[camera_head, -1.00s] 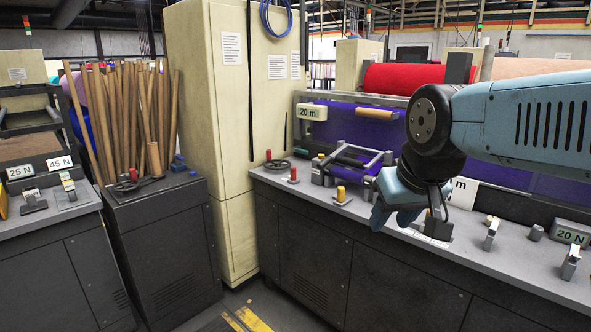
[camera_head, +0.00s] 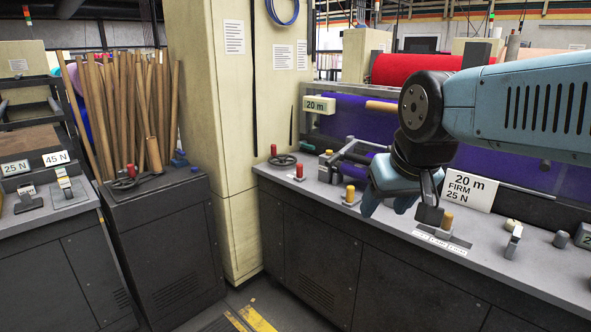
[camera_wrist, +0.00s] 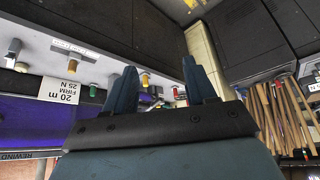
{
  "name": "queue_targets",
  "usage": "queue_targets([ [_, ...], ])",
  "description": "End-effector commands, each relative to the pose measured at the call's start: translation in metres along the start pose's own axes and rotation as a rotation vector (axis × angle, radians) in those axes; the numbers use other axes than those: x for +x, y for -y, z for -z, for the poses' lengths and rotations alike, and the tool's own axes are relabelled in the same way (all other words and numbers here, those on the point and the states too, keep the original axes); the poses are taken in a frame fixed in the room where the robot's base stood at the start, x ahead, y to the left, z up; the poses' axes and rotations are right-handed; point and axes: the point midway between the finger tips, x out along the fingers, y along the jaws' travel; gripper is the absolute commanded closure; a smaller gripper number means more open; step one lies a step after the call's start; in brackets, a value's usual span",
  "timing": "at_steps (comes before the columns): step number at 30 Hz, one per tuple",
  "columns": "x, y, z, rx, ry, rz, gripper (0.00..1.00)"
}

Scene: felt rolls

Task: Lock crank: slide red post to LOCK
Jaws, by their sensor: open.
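The red post (camera_head: 299,172) stands upright on a small base on the grey bench, just right of the crank wheel (camera_head: 283,160), which has its own red knob (camera_head: 273,150). A small red piece (camera_wrist: 175,92) shows between the fingers in the wrist view, probably this post. I cannot read any LOCK mark near it. My gripper (camera_head: 384,206) is above the bench, to the right of the red post and apart from it. In the wrist view its two fingers (camera_wrist: 158,64) are spread with nothing held between them.
A yellow post (camera_head: 350,196) stands between my gripper and the red post; another (camera_head: 447,220) is right of my gripper by a labelled strip. A roller frame (camera_head: 352,160) lies behind. A tall beige cabinet (camera_head: 236,130) borders the bench's left end.

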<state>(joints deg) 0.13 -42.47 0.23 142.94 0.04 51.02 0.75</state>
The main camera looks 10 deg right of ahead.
Motion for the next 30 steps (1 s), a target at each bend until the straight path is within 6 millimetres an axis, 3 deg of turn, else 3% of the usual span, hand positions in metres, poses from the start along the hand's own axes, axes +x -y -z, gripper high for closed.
queue_targets([
  [5,0.013,0.011,0.035,0.082,-0.035,-0.009,0.43],
  [14,0.061,0.036,0.135,0.335,-0.153,0.021,0.43],
  [21,0.113,0.058,0.209,0.553,-0.236,0.103,0.43],
  [30,0.186,0.086,0.287,0.849,-0.302,0.269,0.43],
])
